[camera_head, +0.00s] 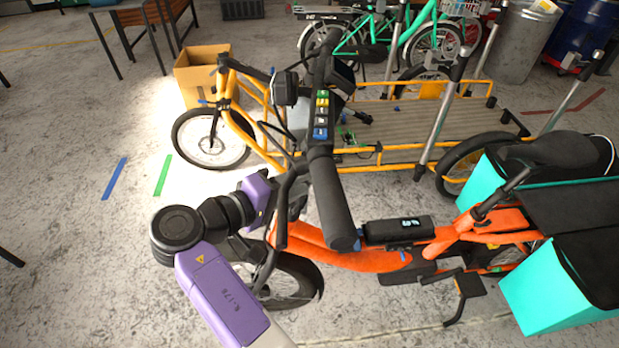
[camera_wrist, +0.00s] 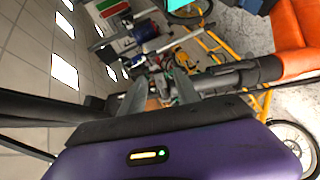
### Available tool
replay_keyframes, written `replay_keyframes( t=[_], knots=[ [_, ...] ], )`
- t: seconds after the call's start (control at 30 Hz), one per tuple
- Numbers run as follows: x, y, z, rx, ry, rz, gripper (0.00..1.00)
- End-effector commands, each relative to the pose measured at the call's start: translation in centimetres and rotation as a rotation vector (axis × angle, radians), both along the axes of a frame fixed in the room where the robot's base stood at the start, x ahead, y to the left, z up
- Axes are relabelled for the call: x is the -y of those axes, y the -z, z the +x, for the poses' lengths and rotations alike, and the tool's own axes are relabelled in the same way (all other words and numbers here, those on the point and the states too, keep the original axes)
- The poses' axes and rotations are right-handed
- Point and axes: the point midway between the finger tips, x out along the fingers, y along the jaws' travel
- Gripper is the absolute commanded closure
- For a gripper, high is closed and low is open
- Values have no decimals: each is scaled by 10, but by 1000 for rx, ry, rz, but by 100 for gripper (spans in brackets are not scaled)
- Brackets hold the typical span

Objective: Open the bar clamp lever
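The orange cargo bike (camera_head: 350,258) stands in front of me, its black handlebar (camera_head: 330,200) running towards me in the head view. I cannot make out the bar clamp lever for sure among the dark parts around the stem. My purple wrist (camera_head: 260,195) is just left of the handlebar and stem; the fingers are hidden or blend with black parts there. In the wrist view, my gripper (camera_wrist: 160,88) has two grey fingers with a gap between them, and nothing is clearly held. A black bar or stem (camera_wrist: 235,77) lies just right of the fingertips, joined to the orange frame (camera_wrist: 290,40).
A yellow cargo bike (camera_head: 375,155) with a wooden deck stands behind. A cardboard box (camera_head: 200,75) is at back left. Teal panniers (camera_head: 545,285) hang on the orange bike's rear. The floor at left is clear.

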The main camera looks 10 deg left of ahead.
Motion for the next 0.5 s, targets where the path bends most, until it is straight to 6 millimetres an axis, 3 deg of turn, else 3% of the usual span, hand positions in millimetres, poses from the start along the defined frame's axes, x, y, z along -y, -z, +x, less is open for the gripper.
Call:
replay_keyframes(
  t=[0.2, 0.5],
  knots=[
    [-22, -8, -26, 2, -4, 1, 62],
    [-29, -12, -37, 1, -1, 1, 62]
  ],
)
